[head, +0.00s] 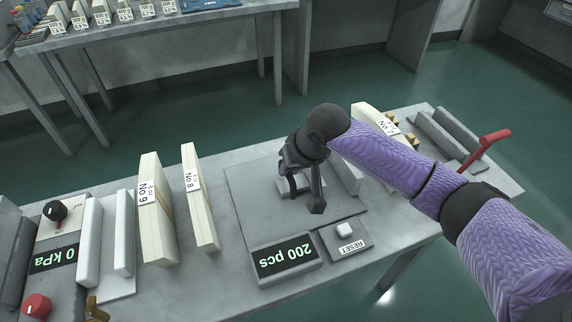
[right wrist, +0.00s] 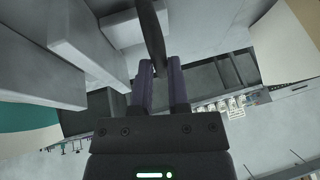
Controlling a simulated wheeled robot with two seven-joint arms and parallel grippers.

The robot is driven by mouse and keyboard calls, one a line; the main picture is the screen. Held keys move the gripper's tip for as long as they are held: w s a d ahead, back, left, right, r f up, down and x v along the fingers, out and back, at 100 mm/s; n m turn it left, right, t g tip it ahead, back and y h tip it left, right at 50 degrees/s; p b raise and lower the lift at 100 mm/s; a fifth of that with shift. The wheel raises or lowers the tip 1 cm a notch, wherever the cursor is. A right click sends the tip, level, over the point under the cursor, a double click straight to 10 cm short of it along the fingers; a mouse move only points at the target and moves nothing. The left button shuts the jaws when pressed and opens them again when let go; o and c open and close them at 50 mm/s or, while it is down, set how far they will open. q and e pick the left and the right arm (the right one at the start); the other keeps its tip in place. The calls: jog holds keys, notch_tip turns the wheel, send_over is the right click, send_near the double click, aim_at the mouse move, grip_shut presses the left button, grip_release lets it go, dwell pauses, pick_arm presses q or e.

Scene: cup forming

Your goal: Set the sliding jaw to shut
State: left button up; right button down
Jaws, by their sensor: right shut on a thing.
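My right gripper (head: 300,182) reaches down over a grey base plate (head: 245,200) at the middle of the bench. In the right wrist view its two fingers (right wrist: 160,82) are closed on a dark bar-like handle (right wrist: 152,35). Pale grey blocks stand on the plate; one block (head: 350,174) shows just right of the gripper. I cannot tell for sure which block is the sliding jaw, as my gripper and wrist cover part of that spot. The gap between the blocks is hidden. My left gripper is not in view.
A display reading 200 pcs (head: 286,258) and a RESET button box (head: 346,238) sit at the plate's front. Boards No 9 (head: 157,215) and No 8 (head: 200,205) stand to the left. A red lever (head: 485,148) is at the right. A pressure panel (head: 53,256) is far left.

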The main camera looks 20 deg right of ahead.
jog(key=shift+d+r+p, duration=0.25)
jog(key=shift+d+p, duration=0.2)
jog(key=shift+d, duration=0.15)
jog(key=shift+d+r+p, duration=0.25)
jog(key=shift+d+p, duration=0.2)
jog(key=shift+d, duration=0.1)
jog(key=d, duration=0.3)
jog(key=shift+w+d+f+p, duration=0.1)
jog(key=shift+f+p, duration=0.3)
jog(key=shift+d+f, duration=0.1)
jog(key=shift+d, duration=0.3)
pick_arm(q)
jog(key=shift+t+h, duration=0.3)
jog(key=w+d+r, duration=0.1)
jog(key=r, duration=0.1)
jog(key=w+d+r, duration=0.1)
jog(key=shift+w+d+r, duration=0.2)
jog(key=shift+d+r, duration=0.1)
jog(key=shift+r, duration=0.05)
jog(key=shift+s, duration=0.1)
pick_arm(e)
jog(key=c, duration=0.6)
grip_release()
jog(key=shift+d, duration=0.2)
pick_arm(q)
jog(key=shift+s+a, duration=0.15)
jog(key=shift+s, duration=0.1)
pick_arm(e)
jog(key=shift+a, duration=0.1)
